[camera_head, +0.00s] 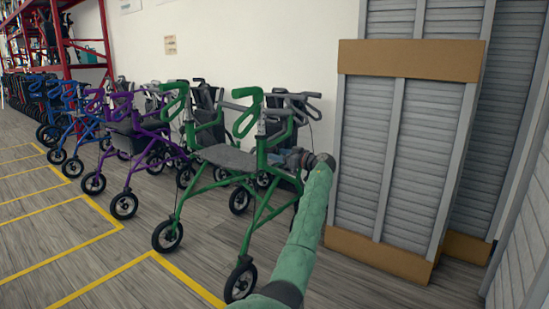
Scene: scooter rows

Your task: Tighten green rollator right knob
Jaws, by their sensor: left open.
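The green rollator (259,178) stands upright at the front of the row, with a dark seat and green loop handles. Its right-hand upright (261,145) rises beside my left gripper; the knob is too small to make out clearly. My arm hides part of the rollator's right rear side.
A purple rollator (131,143) and a blue rollator (76,123) stand to the left. Tall shutter-like panels with brown bands (405,165) lean against the wall on the right. Yellow lines (190,283) mark the open wooden floor in front.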

